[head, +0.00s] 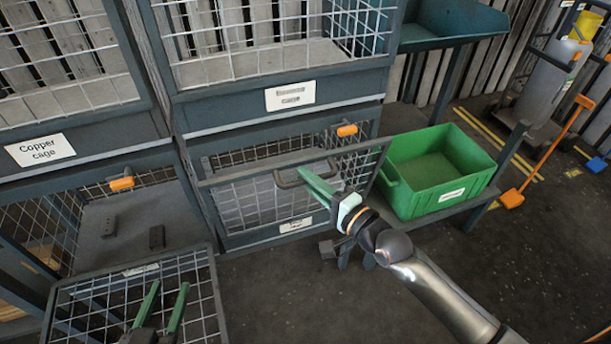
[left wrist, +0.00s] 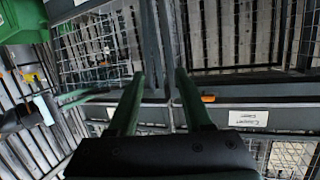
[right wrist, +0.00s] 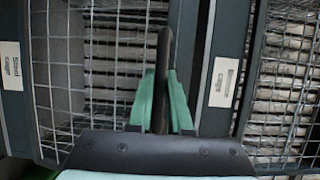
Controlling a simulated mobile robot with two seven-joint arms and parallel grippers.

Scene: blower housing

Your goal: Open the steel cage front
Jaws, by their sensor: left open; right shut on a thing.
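The lower right cage has a mesh front (head: 250,205) with a dark handle (head: 288,180) on its top bar. The front's top bar stands out from the cage frame, so the front looks partly tilted open. Its low label (head: 296,225) is too small to read in the head view; in the right wrist view a blurred label (right wrist: 10,65) seems to read "Steel cage". My right gripper (head: 318,185) is shut on the handle (right wrist: 164,60), which runs between its fingers. My left gripper (head: 168,287) is open and empty, in front of the lower left cage.
The lower left cage has its mesh front (head: 205,285) folded out; two dark blocks lie inside. Orange latches (head: 121,183) (head: 347,130) sit on the lower cages' frames. A green bin (head: 435,165) stands close right of my right gripper. Dark floor in front is clear.

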